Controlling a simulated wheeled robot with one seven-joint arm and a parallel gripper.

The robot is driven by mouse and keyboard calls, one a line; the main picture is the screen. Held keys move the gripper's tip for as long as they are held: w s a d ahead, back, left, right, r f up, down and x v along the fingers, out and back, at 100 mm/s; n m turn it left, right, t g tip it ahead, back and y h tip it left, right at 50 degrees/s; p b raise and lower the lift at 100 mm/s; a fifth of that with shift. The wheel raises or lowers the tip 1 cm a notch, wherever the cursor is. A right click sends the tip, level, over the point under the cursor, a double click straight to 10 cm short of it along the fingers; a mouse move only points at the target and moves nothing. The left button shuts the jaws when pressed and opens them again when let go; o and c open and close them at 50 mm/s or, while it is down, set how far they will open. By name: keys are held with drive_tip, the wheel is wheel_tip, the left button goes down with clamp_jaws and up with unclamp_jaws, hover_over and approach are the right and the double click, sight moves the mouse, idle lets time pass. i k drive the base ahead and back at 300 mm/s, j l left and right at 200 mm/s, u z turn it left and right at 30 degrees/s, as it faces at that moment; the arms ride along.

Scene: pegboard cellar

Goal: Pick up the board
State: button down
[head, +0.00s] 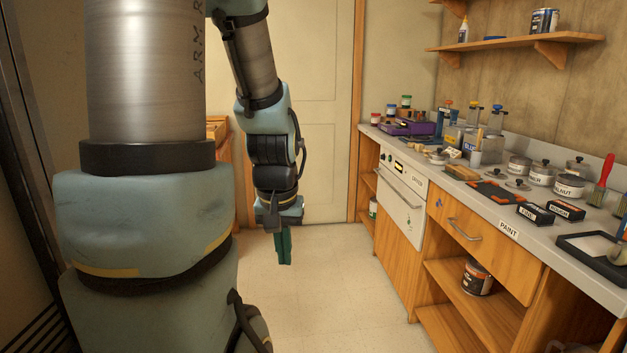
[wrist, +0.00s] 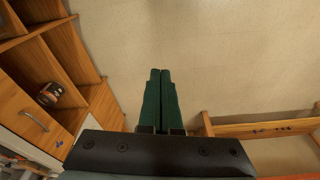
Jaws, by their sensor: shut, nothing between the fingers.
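My gripper (head: 284,262) hangs pointing down over the floor, left of the counter, with its green fingers together and empty. The wrist view also shows the closed fingers (wrist: 160,72) over bare floor. No thing in view is clearly the board. On the counter (head: 543,232) lies a flat orange and dark piece (head: 494,192), and a small wooden block (head: 462,172) lies behind it; I cannot tell whether either is the board. My gripper is well apart from both.
Tins, clamps, labelled black boxes (head: 535,212) and a dark tray (head: 590,246) crowd the counter. A tin (head: 477,277) stands on the open shelf below and shows in the wrist view (wrist: 50,94). A wooden frame (wrist: 262,129) is at right there. The floor between is clear.

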sight(458, 170)
drive_tip(key=i+l+z, duration=0.1)
drive_tip(key=z, duration=0.3)
drive_tip(key=i+z, duration=0.25)
drive_tip(key=z, duration=0.15)
drive_tip(key=i+j+z, duration=0.15)
drive_tip(key=i, duration=0.35)
drive_tip(key=i+j+z, duration=0.1)
drive_tip(key=i, duration=0.4)
drive_tip(key=i+j+z, duration=0.15)
drive_tip(key=i+j, duration=0.2)
drive_tip(key=i, duration=0.15)
drive_tip(key=i+j, duration=0.45)
drive_tip(key=i, duration=0.15)
